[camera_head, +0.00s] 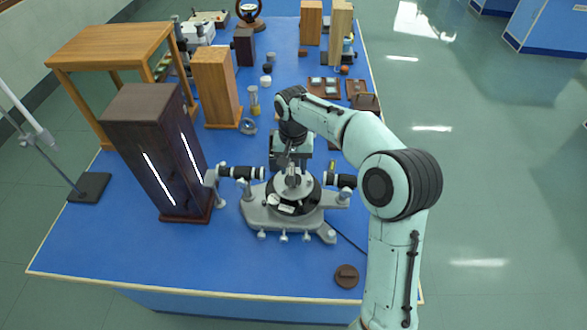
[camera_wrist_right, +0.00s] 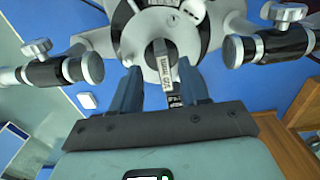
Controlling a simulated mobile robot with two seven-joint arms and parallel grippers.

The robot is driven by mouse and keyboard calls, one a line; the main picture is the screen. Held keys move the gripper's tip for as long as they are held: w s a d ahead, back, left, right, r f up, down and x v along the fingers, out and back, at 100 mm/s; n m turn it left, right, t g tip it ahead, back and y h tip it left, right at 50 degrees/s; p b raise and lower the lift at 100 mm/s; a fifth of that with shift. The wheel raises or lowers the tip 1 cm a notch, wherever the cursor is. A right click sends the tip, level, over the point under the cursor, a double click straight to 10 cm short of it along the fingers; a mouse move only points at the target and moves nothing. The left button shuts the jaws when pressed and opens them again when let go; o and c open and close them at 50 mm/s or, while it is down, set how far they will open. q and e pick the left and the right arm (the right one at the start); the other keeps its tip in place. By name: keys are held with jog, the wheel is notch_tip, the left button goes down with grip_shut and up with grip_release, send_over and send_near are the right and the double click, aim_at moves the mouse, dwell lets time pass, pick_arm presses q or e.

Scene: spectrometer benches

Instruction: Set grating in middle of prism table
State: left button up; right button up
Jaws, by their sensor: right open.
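The spectrometer (camera_head: 285,215) stands on the blue bench, with its small round prism table (camera_head: 302,190) at the centre; the table also shows in the right wrist view (camera_wrist_right: 136,40). A narrow grey piece with a printed label, apparently the grating (camera_wrist_right: 163,62), is over the middle of the prism table in that view. My right gripper (camera_wrist_right: 162,84) is open, with one finger on each side of the labelled piece's near end. In the head view the right gripper (camera_head: 290,160) is just above the prism table and partly hides it. I cannot tell contact. My left gripper is out of view.
Two black spectrometer tubes (camera_head: 240,172) (camera_head: 341,180) flank the prism table. A tall dark lamp housing (camera_head: 158,150) stands close on the left. A round brown lid (camera_head: 346,276) lies at front right. The front left bench is clear.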

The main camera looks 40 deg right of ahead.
aim_at(293, 170)
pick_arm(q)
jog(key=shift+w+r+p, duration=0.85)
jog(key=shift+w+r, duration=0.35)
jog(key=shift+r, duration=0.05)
pick_arm(e)
notch_tip(293, 170, up, 10)
jog(key=shift+r, duration=0.15)
